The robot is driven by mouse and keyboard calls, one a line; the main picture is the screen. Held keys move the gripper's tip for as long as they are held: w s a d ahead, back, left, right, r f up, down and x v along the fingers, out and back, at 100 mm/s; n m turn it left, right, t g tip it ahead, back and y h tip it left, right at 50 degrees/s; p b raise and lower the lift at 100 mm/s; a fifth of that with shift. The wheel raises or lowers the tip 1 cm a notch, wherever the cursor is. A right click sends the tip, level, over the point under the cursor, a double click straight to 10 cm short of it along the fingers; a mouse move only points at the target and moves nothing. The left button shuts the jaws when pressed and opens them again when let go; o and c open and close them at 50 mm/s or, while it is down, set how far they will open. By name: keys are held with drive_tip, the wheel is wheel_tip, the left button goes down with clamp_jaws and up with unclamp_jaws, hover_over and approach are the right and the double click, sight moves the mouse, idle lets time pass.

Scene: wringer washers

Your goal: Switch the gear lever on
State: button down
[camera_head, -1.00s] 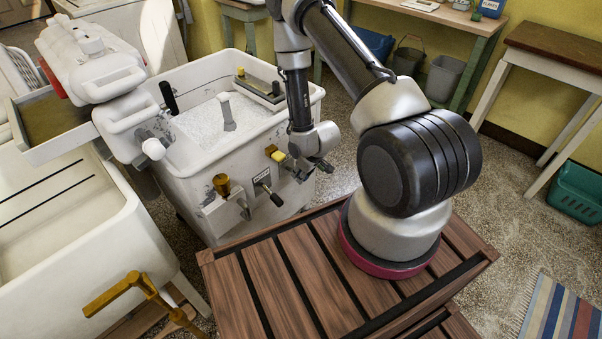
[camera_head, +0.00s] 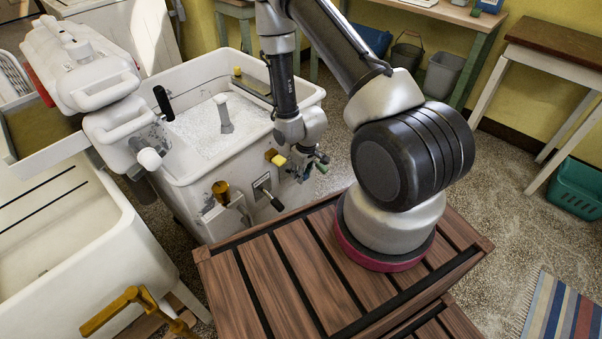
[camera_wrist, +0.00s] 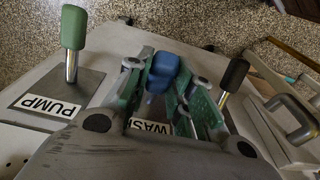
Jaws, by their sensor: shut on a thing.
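A row of levers sits on the front of the white washer tub (camera_head: 190,205). In the wrist view a blue-knobbed lever (camera_wrist: 164,69), beside a partly hidden label that seems to read WASH, stands between the fingers of my gripper (camera_wrist: 167,80). My gripper is shut on this blue lever. A green lever (camera_wrist: 74,28) labelled PUMP is to its left, and a black lever (camera_wrist: 234,75) to its right. In the head view my gripper (camera_head: 300,170) is at the tub's front right; the black lever (camera_head: 275,202) is left of it. No visible label reads gear.
A yellow-knobbed part (camera_head: 278,159) and a brass-coloured knob (camera_head: 221,190) are close to my gripper on the tub front. A wringer (camera_head: 80,70) overhangs the tub's left side. Bare floor (camera_head: 520,220) lies to the right.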

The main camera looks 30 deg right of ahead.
drive_tip(key=c, duration=1.2)
unclamp_jaws()
drive_tip(key=shift+c, duration=0.2)
wheel_tip(320, 180, up, 12)
drive_tip(key=s, duration=0.1)
drive_tip(key=shift+s+d, duration=0.3)
drive_tip(key=s+d+r+m+g+h, duration=0.15)
drive_tip(key=s+r+g, duration=0.25)
drive_tip(key=s, duration=0.5)
drive_tip(key=s+r+t, duration=0.2)
drive_tip(key=s+r, duration=0.1)
drive_tip(key=r, duration=0.9)
drive_tip(key=s+r+m+t, duration=0.1)
drive_tip(key=s+r+t, duration=0.1)
drive_tip(key=r, duration=1)
drive_tip(key=s+r+m+t, duration=0.1)
drive_tip(key=s+r, duration=0.4)
drive_tip(key=r, duration=0.7)
drive_tip(key=shift+d+r+t+y, duration=0.15)
drive_tip(key=shift+d+t+y, duration=0.25)
drive_tip(key=shift+t, duration=0.5)
